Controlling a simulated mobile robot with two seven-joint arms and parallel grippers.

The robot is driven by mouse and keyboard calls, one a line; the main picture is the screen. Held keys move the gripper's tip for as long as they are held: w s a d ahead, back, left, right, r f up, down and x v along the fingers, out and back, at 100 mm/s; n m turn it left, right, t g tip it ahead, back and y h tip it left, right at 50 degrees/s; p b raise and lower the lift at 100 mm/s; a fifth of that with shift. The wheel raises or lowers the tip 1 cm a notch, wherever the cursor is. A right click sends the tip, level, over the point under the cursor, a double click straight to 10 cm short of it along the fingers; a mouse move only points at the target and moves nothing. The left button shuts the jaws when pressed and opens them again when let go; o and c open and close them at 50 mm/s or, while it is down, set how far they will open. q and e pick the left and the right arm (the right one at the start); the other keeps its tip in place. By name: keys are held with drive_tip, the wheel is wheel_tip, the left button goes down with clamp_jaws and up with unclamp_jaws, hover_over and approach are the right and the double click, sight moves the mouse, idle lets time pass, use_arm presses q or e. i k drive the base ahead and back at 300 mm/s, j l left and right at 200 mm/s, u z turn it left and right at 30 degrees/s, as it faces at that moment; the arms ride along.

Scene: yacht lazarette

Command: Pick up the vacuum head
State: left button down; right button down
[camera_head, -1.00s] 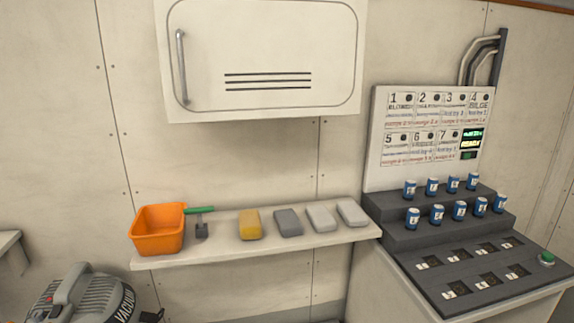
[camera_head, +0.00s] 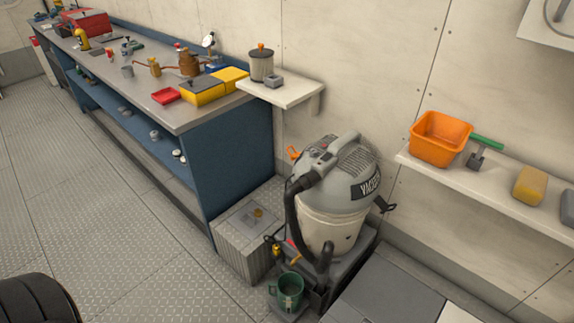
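A black hose (camera_head: 292,215) runs from the front of the head down the left side of the drum. Neither of my grippers is in view.
A blue workbench (camera_head: 240,160) with tools and trays stands at left. A wall shelf with an orange bin (camera_head: 440,138) is at right, a small shelf (camera_head: 285,92) behind. A grey box (camera_head: 245,235) and green mug (camera_head: 289,291) crowd the vacuum's left.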

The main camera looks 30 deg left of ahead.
sight(350, 181)
drive_tip(key=u, duration=0.55)
drive_tip(key=i+j, duration=0.1)
drive_tip(key=i, duration=0.15)
drive_tip(key=i+j+z, duration=0.5)
drive_tip(key=i+l, duration=0.05)
drive_tip(key=i, duration=0.05)
